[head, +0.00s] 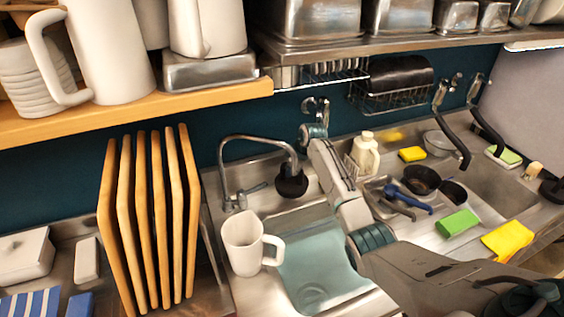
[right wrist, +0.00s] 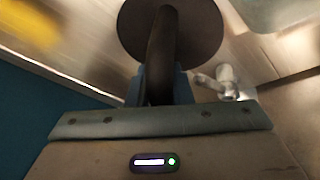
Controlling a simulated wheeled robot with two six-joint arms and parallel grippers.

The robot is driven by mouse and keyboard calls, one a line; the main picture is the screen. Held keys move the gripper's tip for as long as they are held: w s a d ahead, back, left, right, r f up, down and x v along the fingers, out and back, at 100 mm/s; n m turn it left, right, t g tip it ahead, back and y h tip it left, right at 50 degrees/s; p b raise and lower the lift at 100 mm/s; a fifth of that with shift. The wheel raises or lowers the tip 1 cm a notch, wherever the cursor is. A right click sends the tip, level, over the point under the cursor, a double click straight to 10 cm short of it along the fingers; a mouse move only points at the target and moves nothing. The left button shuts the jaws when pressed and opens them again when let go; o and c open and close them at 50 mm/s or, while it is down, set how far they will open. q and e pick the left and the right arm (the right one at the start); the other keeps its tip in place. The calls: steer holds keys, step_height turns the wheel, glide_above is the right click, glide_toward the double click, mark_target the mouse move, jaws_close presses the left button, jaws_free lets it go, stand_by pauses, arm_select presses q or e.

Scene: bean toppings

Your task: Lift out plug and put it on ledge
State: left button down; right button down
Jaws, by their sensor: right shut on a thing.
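The dark round plug (head: 291,187) shows in the head view behind the left sink basin (head: 312,272), just below the tap's spout. In the right wrist view the plug's disc (right wrist: 190,25) fills the top, with its thick dark handle running down between my fingers. My right gripper (right wrist: 162,82) is shut on this handle. In the head view its fingers are largely hidden by my arm. The steel ledge (head: 262,204) runs behind the basin. I cannot tell whether the plug touches it. My left gripper is not in view.
The tap (head: 226,165) arches close by the plug. A white mug (head: 245,243) stands at the basin's left edge. Upright wooden boards (head: 145,225) stand farther left. Pans (head: 421,179), a bottle (head: 366,155) and sponges (head: 458,222) crowd the right side.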

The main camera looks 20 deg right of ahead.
mark_target(292, 180)
steer(key=shift+f+b, duration=0.3)
steer(key=shift+f, duration=0.15)
step_height(292, 180, down, 4)
steer(key=b, duration=0.2)
steer(key=shift+s+r+b, duration=0.1)
steer(key=shift+r+b, duration=0.05)
steer(key=shift+b, duration=0.25)
steer(key=shift+f+b, duration=0.3)
steer(key=shift+f, duration=0.1)
steer(key=shift+r, duration=0.1)
steer(key=c, duration=1.2)
jaws_free()
